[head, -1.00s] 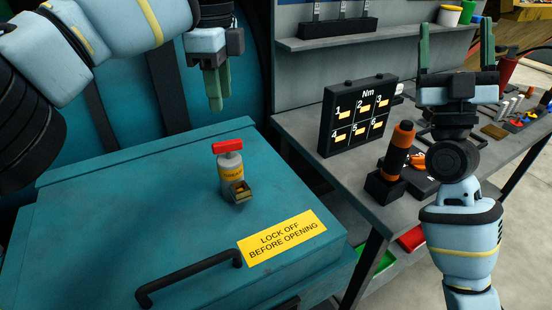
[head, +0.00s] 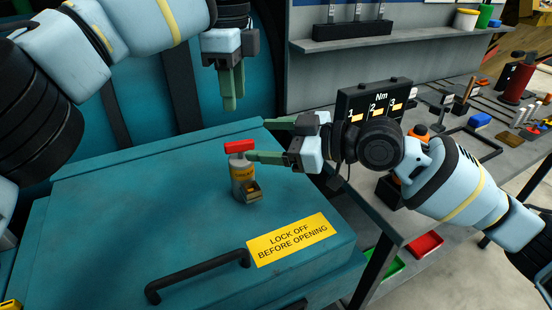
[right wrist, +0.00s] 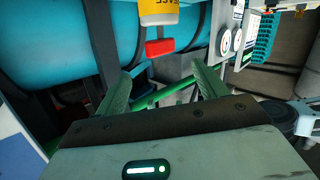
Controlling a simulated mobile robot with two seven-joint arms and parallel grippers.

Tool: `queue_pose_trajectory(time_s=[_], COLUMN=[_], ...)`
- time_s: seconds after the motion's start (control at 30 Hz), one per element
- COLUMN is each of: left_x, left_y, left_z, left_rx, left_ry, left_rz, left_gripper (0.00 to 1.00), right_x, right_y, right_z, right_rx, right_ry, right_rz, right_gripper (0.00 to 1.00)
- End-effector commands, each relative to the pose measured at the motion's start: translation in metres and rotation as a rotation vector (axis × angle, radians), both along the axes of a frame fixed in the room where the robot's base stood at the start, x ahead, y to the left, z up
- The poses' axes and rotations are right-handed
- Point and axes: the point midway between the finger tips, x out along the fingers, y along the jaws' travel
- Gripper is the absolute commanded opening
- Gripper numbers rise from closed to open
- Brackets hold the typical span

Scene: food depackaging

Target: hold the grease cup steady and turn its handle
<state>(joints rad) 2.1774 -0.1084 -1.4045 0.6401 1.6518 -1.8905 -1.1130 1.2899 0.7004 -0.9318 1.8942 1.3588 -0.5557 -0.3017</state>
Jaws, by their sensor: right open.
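The grease cup (head: 243,186) stands upright on the teal cabinet lid, a pale cylinder with a yellow label and a small brass-coloured block at its foot. Its red T-shaped handle (head: 239,147) is on top. My right gripper (head: 257,140) is open at the cup's right side, its near fingertip appearing close to the cup's top. In the right wrist view the cup (right wrist: 160,12) appears upside down, with the handle (right wrist: 159,48) beyond the open fingertips. My left gripper (head: 233,102) points down above and behind the cup, apart from it; its jaw gap is not clear.
The cabinet lid (head: 110,220) has a black bar handle (head: 195,275) and a yellow warning label (head: 288,239) in front of the cup. On the right, a grey bench carries a numbered Nm board (head: 373,100) and tools, partly hidden by my right arm.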

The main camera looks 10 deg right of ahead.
Motion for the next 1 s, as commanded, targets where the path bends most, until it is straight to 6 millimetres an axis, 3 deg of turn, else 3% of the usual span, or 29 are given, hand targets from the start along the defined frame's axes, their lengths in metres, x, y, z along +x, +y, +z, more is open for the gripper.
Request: queue_pose_trajectory(time_s=[0.1, 0.2, 0.47, 1.0], left_x=[0.000, 0.000, 0.000, 0.000], left_y=[0.000, 0.000, 0.000, 0.000], left_z=[0.000, 0.000, 0.000, 0.000], left_rx=[0.000, 0.000, 0.000, 0.000], left_ry=[0.000, 0.000, 0.000, 0.000], left_rz=[0.000, 0.000, 0.000, 0.000], left_gripper=[0.36, 0.36, 0.36, 0.36], right_x=[-0.003, -0.005, -0.005, 0.021], right_y=[-0.006, -0.009, -0.009, 0.044], right_z=[-0.029, -0.042, -0.049, -0.072], right_rx=[-0.058, -0.084, -0.092, -0.091], right_ry=[0.132, 0.195, 0.225, 0.221], right_rz=[-0.006, -0.011, -0.013, -0.012], right_gripper=[0.71, 0.71, 0.71, 0.71])
